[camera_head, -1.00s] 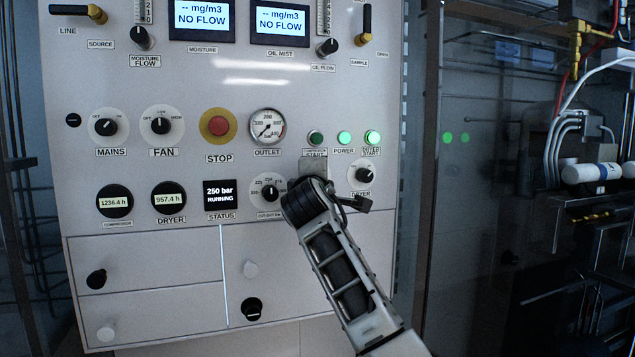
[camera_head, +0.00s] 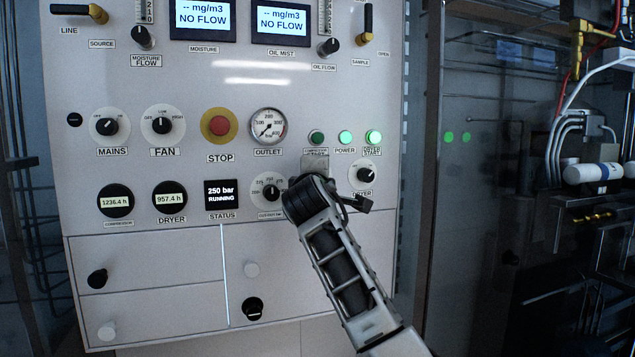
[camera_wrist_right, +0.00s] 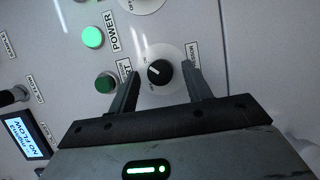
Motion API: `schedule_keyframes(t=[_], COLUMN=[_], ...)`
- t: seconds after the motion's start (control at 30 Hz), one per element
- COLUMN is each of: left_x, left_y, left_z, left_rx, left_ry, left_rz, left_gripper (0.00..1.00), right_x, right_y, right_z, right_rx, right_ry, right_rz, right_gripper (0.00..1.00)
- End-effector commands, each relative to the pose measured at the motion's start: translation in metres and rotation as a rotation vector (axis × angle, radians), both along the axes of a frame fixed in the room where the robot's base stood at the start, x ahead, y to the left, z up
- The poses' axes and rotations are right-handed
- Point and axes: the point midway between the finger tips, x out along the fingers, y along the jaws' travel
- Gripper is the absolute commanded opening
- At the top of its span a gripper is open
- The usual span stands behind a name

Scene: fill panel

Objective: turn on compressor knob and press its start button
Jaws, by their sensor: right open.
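A black knob (camera_wrist_right: 158,73) on a round white dial sits between the two fingers of my right gripper (camera_wrist_right: 160,70) in the right wrist view. The fingers are open, with a gap on each side of the knob. A dark green start button (camera_wrist_right: 105,82) is just left of the fingers there. In the head view this compressor start button (camera_head: 316,138) sits above my right gripper (camera_head: 314,168), at the left of a row of three buttons. The gripper and wrist hide the knob in that view. My left gripper is not in view.
The lit power button (camera_head: 345,137) and dryer start button (camera_head: 372,137) are to the right of the start button. The dryer knob (camera_head: 363,173) and a pressure dial (camera_head: 270,192) flank my gripper closely. The status screen (camera_head: 221,194) reads 250 bar, running.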

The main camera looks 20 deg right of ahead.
Motion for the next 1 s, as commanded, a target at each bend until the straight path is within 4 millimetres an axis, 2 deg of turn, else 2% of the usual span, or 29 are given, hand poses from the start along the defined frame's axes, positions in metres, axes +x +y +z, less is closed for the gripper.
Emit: schedule_keyframes(t=[0.13,0.27,0.5,0.7,0.83,1.0], left_x=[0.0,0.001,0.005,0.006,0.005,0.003], left_y=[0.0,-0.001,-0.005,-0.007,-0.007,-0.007], left_z=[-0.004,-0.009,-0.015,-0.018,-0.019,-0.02], left_rx=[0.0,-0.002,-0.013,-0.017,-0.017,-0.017], left_ry=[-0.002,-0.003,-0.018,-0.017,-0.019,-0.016], left_rz=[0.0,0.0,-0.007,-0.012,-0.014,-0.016], left_gripper=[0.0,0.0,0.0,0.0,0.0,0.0], right_x=[-0.008,-0.027,-0.083,-0.123,-0.139,-0.148], right_y=[0.004,0.011,0.032,0.046,0.053,0.056], right_z=[-0.002,-0.003,-0.003,-0.002,0.0,0.0], right_rx=[0.0,0.001,0.002,0.002,0.001,0.001], right_ry=[0.0,-0.003,-0.005,-0.003,-0.001,0.001], right_rz=[0.001,0.004,0.004,0.003,0.002,0.001], right_gripper=[0.49,0.49,0.49,0.49,0.49,0.49])
